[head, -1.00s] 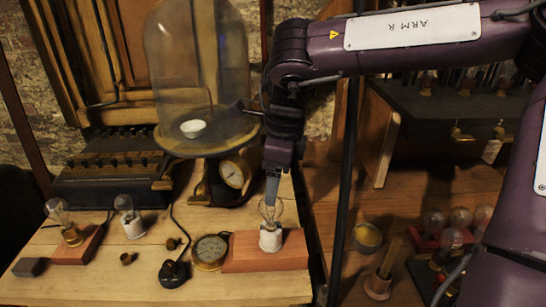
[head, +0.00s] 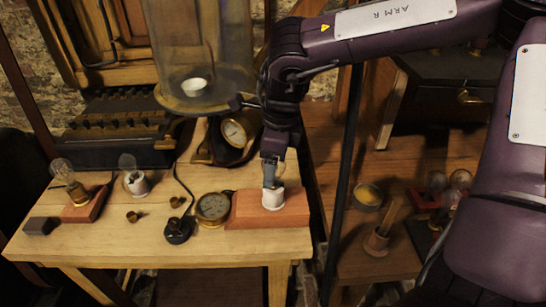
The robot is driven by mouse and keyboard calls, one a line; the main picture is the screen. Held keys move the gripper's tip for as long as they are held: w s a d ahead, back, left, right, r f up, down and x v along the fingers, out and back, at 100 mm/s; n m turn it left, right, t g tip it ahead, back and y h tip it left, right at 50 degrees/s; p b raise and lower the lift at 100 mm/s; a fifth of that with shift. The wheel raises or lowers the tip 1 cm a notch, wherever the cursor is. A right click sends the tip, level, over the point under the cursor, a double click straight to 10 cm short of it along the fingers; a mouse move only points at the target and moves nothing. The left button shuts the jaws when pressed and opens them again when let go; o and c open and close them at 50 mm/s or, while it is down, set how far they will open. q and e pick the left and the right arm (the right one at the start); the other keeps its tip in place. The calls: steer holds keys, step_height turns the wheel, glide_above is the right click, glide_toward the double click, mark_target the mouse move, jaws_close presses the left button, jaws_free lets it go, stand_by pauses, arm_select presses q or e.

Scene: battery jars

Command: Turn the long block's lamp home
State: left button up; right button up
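The long reddish block (head: 243,211) lies at the right front of the wooden table. A white socket (head: 273,200) stands on its right half. The lamp in that socket is mostly hidden by my fingers; only a little of its glass bulb (head: 281,176) shows. My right gripper (head: 272,180) points straight down over the lamp, with its fingertips at the bulb, just above the socket. Whether the fingers are closed on the glass cannot be told. My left gripper is out of view.
Left of the block are a round brass gauge (head: 213,206), a black knob switch (head: 178,230) and small brass pieces.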

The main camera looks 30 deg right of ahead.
steer(key=c, duration=1.1)
steer(key=m+b, duration=0.1)
steer(key=m, duration=0.2)
steer(key=shift+f+b, duration=0.15)
steer(key=shift+b, duration=0.2)
steer(key=m+b, duration=0.1)
steer(key=m, duration=0.2)
steer(key=shift+h, duration=0.3)
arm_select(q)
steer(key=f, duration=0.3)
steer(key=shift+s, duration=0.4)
